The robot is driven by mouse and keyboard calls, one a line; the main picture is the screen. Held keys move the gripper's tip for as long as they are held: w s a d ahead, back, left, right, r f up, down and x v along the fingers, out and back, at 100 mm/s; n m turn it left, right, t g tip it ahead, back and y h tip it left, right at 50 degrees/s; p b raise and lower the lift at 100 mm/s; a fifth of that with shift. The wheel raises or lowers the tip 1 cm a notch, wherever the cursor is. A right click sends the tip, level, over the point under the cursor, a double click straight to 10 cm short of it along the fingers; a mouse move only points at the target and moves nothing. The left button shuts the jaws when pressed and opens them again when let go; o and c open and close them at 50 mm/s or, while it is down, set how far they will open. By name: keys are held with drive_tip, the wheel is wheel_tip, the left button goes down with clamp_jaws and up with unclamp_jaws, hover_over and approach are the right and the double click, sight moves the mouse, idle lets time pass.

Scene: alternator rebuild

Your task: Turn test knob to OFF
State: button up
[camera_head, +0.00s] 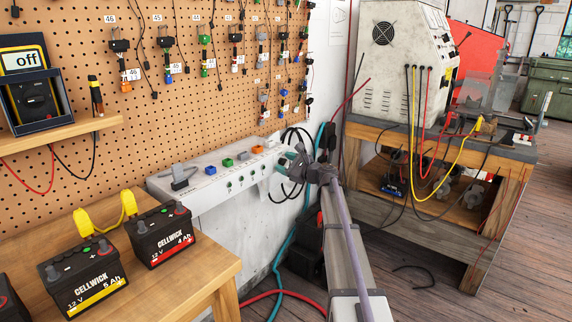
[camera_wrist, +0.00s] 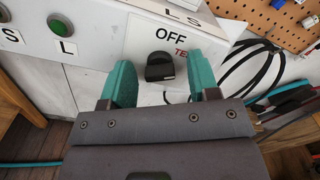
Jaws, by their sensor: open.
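The black test knob (camera_wrist: 160,66) sits on a white panel plate in the wrist view. "OFF" is printed above it, and a red label starting "TE" is at its upper right, partly hidden by a finger. I cannot tell which label the knob points to. My gripper (camera_wrist: 161,76) is open, with one teal finger to each side of the knob and gaps showing between them. Whether the fingertips reach the knob's depth is unclear. In the head view my gripper (camera_head: 291,160) is at the right end of the white bench panel (camera_head: 205,193), and the knob is hidden there.
A green button (camera_wrist: 60,25) is left of the knob. Black cables (camera_wrist: 252,65) hang close on the right. In the head view, batteries (camera_head: 160,236) stand on a wooden table at left, and a pegboard (camera_head: 190,95) rises behind. A grey test machine (camera_head: 400,60) stands at right.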

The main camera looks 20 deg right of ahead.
drive_tip(key=shift+c, duration=0.3)
drive_tip(key=c, duration=0.9)
drive_tip(key=shift+o, duration=0.2)
drive_tip(key=shift+n, duration=0.5)
drive_tip(key=n, duration=1.1)
drive_tip(key=o, duration=0.9)
